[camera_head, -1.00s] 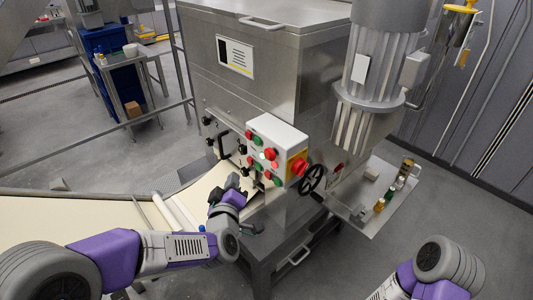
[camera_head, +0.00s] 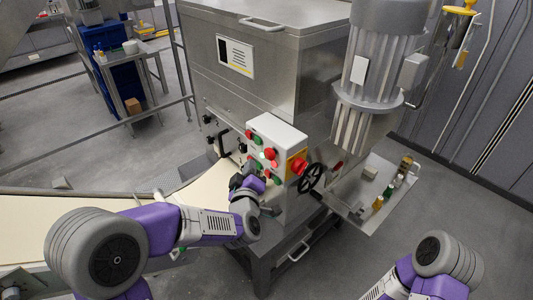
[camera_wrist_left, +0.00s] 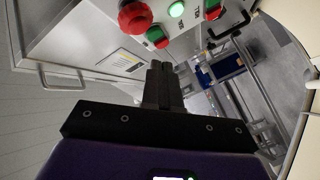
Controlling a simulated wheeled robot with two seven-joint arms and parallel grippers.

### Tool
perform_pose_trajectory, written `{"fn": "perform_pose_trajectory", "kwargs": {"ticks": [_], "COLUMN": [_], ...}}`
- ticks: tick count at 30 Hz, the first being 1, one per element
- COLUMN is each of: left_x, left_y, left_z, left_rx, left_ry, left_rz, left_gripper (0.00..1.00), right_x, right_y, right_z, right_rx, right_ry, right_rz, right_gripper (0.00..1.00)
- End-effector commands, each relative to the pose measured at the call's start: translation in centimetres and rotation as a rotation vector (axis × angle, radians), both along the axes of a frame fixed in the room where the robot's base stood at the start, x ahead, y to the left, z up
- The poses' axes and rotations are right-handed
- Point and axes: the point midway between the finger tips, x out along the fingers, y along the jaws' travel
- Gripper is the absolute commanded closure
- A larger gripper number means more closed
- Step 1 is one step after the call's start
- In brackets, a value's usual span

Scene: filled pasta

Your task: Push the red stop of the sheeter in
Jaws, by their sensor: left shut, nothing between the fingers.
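The control box (camera_head: 280,130) on the big steel machine carries red and green buttons. A red mushroom button (camera_head: 271,153) is on its front face beside a lit lamp. A bigger red knob (camera_head: 299,166) stands on the yellow right side. Which is the sheeter's stop is not clear. In the left wrist view, a red mushroom button (camera_wrist_left: 135,17) shows at the top beside the lit lamp (camera_wrist_left: 176,9). My left gripper (camera_head: 237,181) is just below the box's front, apart from that button; its fingers (camera_wrist_left: 160,78) are shut and empty. My right gripper is not in view.
A black handwheel (camera_head: 311,178) stands right of the box. The pale belt (camera_head: 60,208) runs off to the left under my left arm. A side shelf (camera_head: 372,217) with small bottles sits at the right. Open floor lies beyond.

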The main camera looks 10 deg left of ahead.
Motion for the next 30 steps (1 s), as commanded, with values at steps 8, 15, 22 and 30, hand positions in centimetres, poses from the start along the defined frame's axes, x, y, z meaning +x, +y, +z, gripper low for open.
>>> {"fn": "perform_pose_trajectory", "kwargs": {"ticks": [8, 15, 22, 30], "left_x": [1.9, 2.1, 2.1, 2.1], "left_y": [-1.5, -1.7, -1.7, -1.6], "left_z": [0.0, 0.0, 0.0, 0.0], "left_rx": [0.0, -0.001, -0.001, -0.001], "left_ry": [0.001, 0.001, 0.001, 0.001], "left_rz": [-0.001, 0.0, 0.0, 0.0], "left_gripper": [1.0, 1.0, 1.0, 1.0], "right_x": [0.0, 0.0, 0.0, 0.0], "right_y": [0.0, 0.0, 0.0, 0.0], "right_z": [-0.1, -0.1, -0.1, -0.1], "right_rx": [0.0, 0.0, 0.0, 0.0], "right_ry": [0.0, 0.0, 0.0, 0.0], "right_rz": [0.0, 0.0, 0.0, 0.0], "right_gripper": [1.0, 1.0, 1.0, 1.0]}}
